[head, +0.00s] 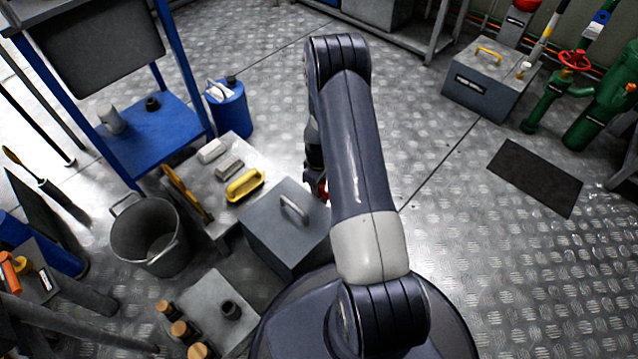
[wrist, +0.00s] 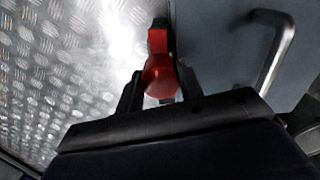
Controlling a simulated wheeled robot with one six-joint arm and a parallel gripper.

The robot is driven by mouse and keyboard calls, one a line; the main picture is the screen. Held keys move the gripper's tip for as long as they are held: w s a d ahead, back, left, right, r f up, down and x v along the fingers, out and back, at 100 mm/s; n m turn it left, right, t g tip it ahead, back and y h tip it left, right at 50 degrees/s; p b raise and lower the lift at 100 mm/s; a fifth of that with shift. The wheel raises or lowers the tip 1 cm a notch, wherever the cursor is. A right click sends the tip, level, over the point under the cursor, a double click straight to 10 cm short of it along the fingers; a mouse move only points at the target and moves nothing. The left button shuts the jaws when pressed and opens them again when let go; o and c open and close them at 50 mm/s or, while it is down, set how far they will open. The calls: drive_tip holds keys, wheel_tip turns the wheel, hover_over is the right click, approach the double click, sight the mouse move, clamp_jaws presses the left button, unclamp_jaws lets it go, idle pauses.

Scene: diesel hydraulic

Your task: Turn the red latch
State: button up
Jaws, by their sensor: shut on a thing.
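The red latch (wrist: 160,72) is on the side edge of a grey box (wrist: 215,40), seen in the wrist view. In the head view a small red part of the latch (head: 322,188) shows at the right side of the same grey box (head: 270,222), mostly hidden by my arm. My gripper (wrist: 160,92) has its two dark fingers on either side of the latch's rounded end and is shut on it. The box lid is closed and carries a metal handle (head: 294,208), which also shows in the wrist view (wrist: 272,50).
A blue can (head: 229,108) is behind the bench. Another grey box (head: 485,82) and green pipes are far right. The floor right of my arm is open.

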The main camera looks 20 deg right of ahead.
idle(0.6)
drive_tip(key=o, duration=1)
wheel_tip(320, 180, up, 11)
drive_tip(key=p, duration=0.3)
drive_tip(key=shift+f+p, duration=0.1)
drive_tip(key=shift+p, duration=0.3)
drive_tip(key=shift+f, duration=0.1)
wheel_tip(320, 180, down, 11)
drive_tip(key=b, duration=0.4)
drive_tip(key=shift+r, duration=0.2)
